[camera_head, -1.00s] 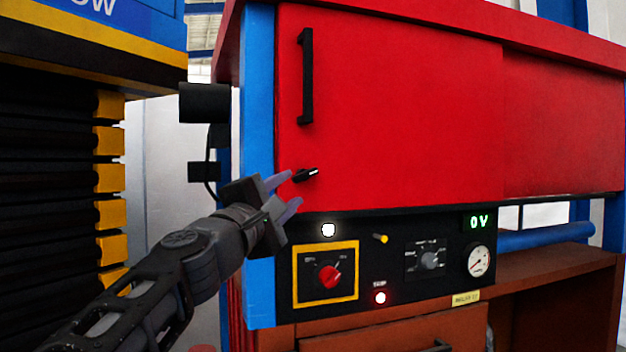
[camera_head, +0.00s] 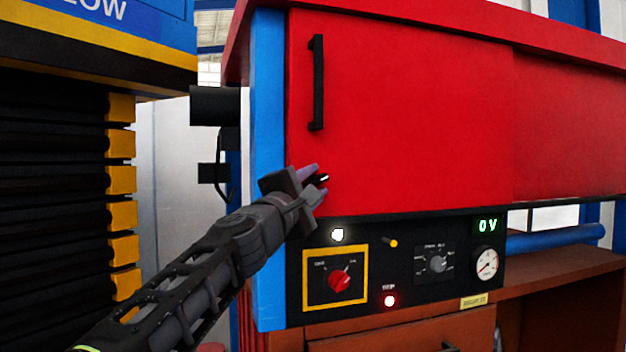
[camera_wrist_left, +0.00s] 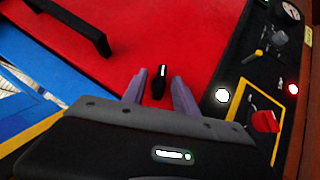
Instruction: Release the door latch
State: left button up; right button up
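The door latch (camera_head: 323,178) is a small black lever with a white mark, low on the left side of the red door (camera_head: 420,120). In the left wrist view the latch (camera_wrist_left: 160,82) stands between the two purple-grey fingers of my left gripper (camera_wrist_left: 160,92). The fingers are apart, with a gap visible on each side of the latch. In the head view my left gripper (camera_head: 314,181) reaches the latch from the left and its fingers partly cover it. My right gripper is in neither view.
A black vertical door handle (camera_head: 317,82) is above the latch. A blue post (camera_head: 267,130) borders the door.

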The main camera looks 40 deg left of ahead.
pick_arm(q)
grip_shut()
dwell(0.4)
jog(key=shift+r+p, duration=0.2)
jog(key=shift+p, duration=0.25)
jog(key=m+g+p, duration=0.1)
jog(key=p, duration=0.5)
jog(key=m+g+h+p, duration=0.1)
jog(key=m+p, duration=0.1)
jog(key=p, duration=0.4)
jog(key=shift+r+m+g+p, duration=0.3)
jog(key=shift+r+g+p, duration=0.1)
jog(key=shift+f+p, duration=0.3)
jog(key=shift+p, duration=0.05)
jog(key=shift+f, duration=0.15)
